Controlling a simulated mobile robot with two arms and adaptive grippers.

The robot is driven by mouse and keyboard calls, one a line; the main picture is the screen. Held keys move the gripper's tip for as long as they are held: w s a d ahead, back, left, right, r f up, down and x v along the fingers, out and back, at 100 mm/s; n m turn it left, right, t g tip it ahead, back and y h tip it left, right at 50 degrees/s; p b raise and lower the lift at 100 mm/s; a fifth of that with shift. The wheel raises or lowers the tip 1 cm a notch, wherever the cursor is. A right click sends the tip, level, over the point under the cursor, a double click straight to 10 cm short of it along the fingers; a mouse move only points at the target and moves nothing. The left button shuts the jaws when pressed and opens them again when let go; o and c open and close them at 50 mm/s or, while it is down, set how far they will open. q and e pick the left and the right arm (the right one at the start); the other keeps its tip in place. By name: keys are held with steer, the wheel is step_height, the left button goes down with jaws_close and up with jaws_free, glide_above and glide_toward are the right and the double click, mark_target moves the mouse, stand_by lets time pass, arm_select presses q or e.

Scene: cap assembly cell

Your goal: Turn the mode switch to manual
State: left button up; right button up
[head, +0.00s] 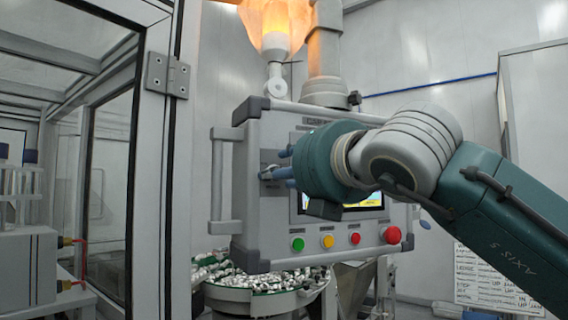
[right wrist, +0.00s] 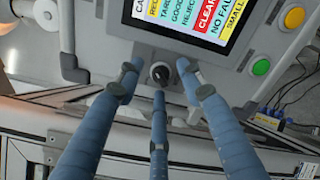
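In the head view my right gripper (head: 272,168) is at the left part of the control panel (head: 244,150), where the fingers and teal wrist hide most of the switch area. My left gripper is not in view.
Green (head: 298,244), yellow (head: 328,241) and red (head: 355,238) buttons and a larger red button (head: 393,235) line the panel's bottom. My wrist partly covers the lit screen (head: 370,200). A bowl of small metallic parts (head: 262,281) stands below. A framed glass enclosure (head: 150,160) is at left.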

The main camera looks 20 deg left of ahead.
steer(key=shift+c, duration=0.5)
jaws_close()
steer(key=n+b, duration=0.1)
steer(key=n, duration=0.5)
steer(key=n+b, duration=0.2)
steer(key=n, duration=0.4)
steer(key=n+b, duration=0.2)
steer(key=n, duration=0.3)
steer(key=shift+s+r+n, duration=0.2)
steer(key=shift+r+n, duration=0.1)
steer(key=shift+n, duration=0.1)
stand_by(0.3)
